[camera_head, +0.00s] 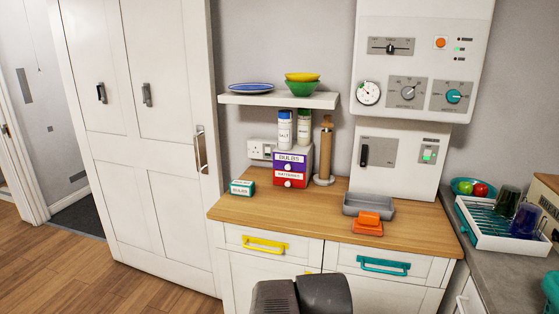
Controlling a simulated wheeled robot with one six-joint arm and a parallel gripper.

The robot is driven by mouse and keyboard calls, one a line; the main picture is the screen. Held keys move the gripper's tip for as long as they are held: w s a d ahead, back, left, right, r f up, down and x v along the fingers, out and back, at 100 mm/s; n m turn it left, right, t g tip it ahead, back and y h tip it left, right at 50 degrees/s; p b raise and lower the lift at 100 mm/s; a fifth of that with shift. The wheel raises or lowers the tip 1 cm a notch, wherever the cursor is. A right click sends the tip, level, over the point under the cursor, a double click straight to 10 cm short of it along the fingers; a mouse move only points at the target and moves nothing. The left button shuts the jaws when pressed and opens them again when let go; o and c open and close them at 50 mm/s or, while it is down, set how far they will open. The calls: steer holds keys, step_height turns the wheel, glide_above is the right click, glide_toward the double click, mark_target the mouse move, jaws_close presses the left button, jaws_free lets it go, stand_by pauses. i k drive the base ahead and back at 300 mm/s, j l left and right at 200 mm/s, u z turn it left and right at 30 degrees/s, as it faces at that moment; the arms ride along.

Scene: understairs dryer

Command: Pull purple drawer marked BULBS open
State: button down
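The purple drawer marked BULBS (278,167) is the upper one of two small drawers in a little white-grey cabinet on the wooden worktop. It has a white label and a small pale round knob (289,168). It looks closed, its front about in line with the red drawer (280,182) marked BATTERIES below it. The dark grey rounded parts at the bottom middle are my arm. No gripper fingers show, and nothing of mine is near the drawer.
Two shakers (285,130) stand on top of the cabinet. A tall wooden mill (326,150) stands close on its right. A small teal-and-white BULBS box (242,188) lies to the left. A grey tray (368,204) and orange item (367,224) are at right. A shelf (279,99) hangs above.

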mark_target(288, 162)
steer(key=i+l+u, duration=0.15)
steer(key=u, duration=0.2)
steer(key=i+l+u, duration=0.2)
steer(key=i+u, duration=0.2)
steer(key=i+l+u, duration=0.15)
steer(key=l+u, duration=0.2)
